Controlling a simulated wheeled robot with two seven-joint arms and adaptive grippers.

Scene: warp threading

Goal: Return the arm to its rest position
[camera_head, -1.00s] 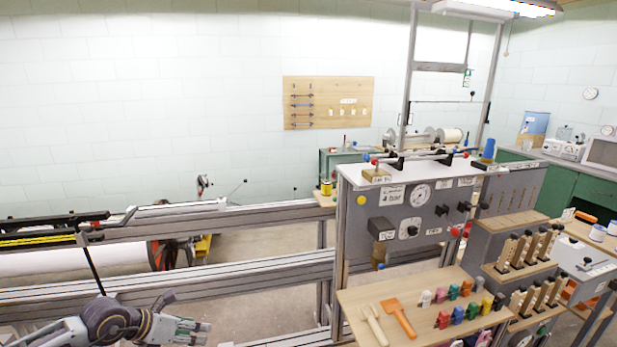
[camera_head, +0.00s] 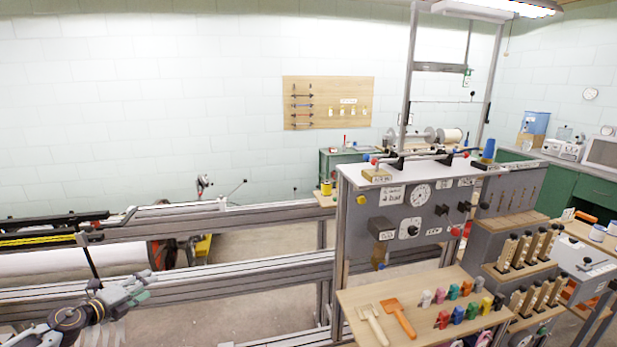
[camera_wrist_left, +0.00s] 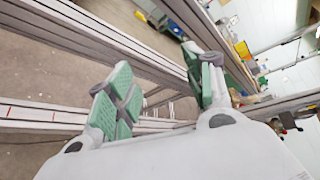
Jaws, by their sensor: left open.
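My left gripper (camera_head: 138,289) is at the lower left of the head view, in front of the lower grey rail of the frame. Its arm comes in from the bottom left corner. The left wrist view shows its two green-padded fingers (camera_wrist_left: 160,95) spread apart with nothing between them. Metal rails and floor show past the fingertips. My right gripper is not in view.
Grey metal rails (camera_head: 240,284) run across the left and middle. A grey panel machine (camera_head: 413,220) stands right of centre. A wooden shelf (camera_head: 375,299) holds a fork tool, an orange scraper and several coloured clips. Open floor (camera_head: 255,248) shows between the rails.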

